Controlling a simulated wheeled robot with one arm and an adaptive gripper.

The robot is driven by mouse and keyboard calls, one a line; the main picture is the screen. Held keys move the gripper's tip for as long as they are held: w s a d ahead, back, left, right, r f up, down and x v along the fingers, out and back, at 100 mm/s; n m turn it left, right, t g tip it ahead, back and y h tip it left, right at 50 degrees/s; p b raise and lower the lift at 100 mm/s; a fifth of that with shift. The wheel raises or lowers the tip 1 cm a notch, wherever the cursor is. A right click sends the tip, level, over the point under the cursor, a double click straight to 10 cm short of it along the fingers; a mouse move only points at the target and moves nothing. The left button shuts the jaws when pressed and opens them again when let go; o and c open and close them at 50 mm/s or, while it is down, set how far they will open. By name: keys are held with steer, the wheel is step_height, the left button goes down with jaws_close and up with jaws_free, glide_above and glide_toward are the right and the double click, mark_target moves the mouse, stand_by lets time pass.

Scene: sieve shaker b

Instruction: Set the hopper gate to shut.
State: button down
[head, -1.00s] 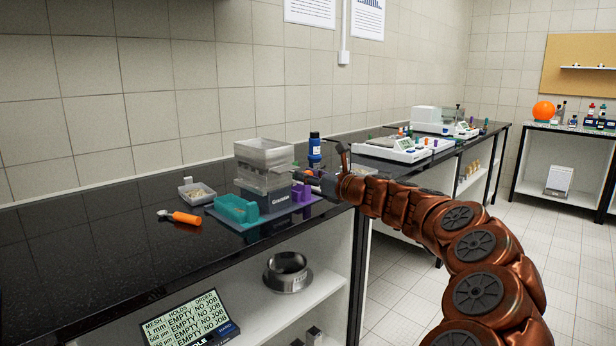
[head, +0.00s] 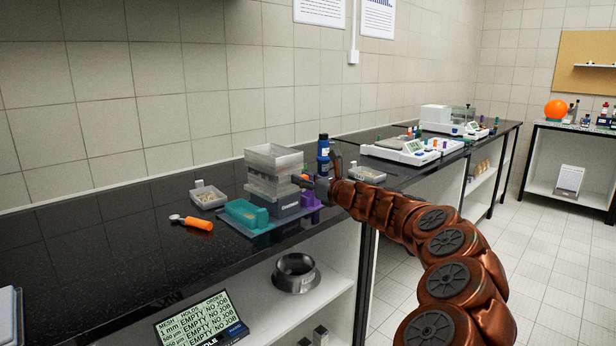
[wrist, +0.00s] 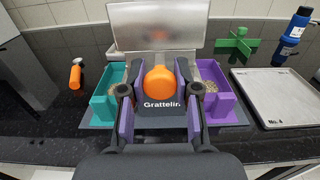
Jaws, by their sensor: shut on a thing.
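The sieve shaker, a dark grey machine (head: 287,207) lettered "Grattelin" in the wrist view (wrist: 160,106), stands on the black bench with a pale grey hopper (head: 273,162) on top. The hopper also shows in the wrist view (wrist: 160,25) behind my gripper. An orange rounded knob (wrist: 160,78), apparently the gate's handle, sits at the machine's front. My gripper (wrist: 158,92) has a finger on each side of this knob and is shut on it. In the head view, my gripper (head: 311,182) reaches the machine from the right. I cannot tell the gate's position.
A teal tray (wrist: 104,97) and a purple tray (wrist: 216,98) flank the machine. An orange-handled scoop (head: 197,224) and a small dish (head: 207,196) lie left. A blue bottle (head: 323,150) stands behind. A flat plate (wrist: 276,98) marked "No. 4" lies right.

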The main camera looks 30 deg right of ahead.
steer(key=shift+r, duration=0.1)
steer(key=c, duration=0.8)
jaws_free()
steer(key=shift+w, duration=0.15)
steer(key=shift+c, duration=0.2)
steer(key=v, duration=1.2)
